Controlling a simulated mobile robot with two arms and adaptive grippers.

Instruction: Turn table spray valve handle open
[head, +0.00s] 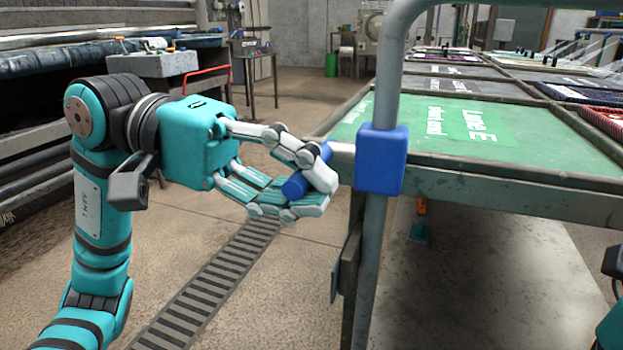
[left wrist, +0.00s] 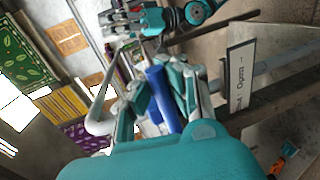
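The blue valve handle (head: 307,176) is a short bar, joined by a pale stem to the blue valve body (head: 381,160) on a grey vertical pipe (head: 392,65). My left gripper (head: 322,196) is shut around the handle, its fingers passing above and below it. In the left wrist view the blue handle (left wrist: 164,98) lies between the fingers, which partly hide it. A white sign plate (left wrist: 242,65) with the word "Open" shows there beside the gripper. My right gripper (left wrist: 125,20) appears small at the top of that view; its finger gap is unclear.
A table (head: 460,178) with a green "Lane E" panel and several rugs stands right of the pipe. A floor drain grate (head: 215,285) runs below my left arm. The middle floor is open.

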